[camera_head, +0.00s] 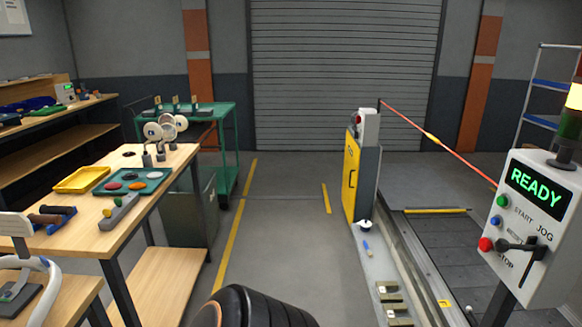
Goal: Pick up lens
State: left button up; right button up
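A teal tray (138,183) lies on the wooden workbench (165,165) at the left. Several small round discs, red, dark and green, sit in it and look like lenses, such as a red disc (114,186). I cannot tell which one is the task's lens. Behind the tray, several pale round discs on short stands (163,130) rise from the bench; these could also be lenses. Neither of my grippers is in view. A dark rounded part at the bottom centre shows no fingers.
A yellow tray (81,180) and a grey block with coloured knobs (118,212) lie beside the teal tray. A green cart (228,130) stands behind the bench. A control box reading READY (540,190) and the conveyor (440,245) are at right. The middle floor is clear.

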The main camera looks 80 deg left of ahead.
aim_at(114, 187)
jog(key=u, duration=3.6)
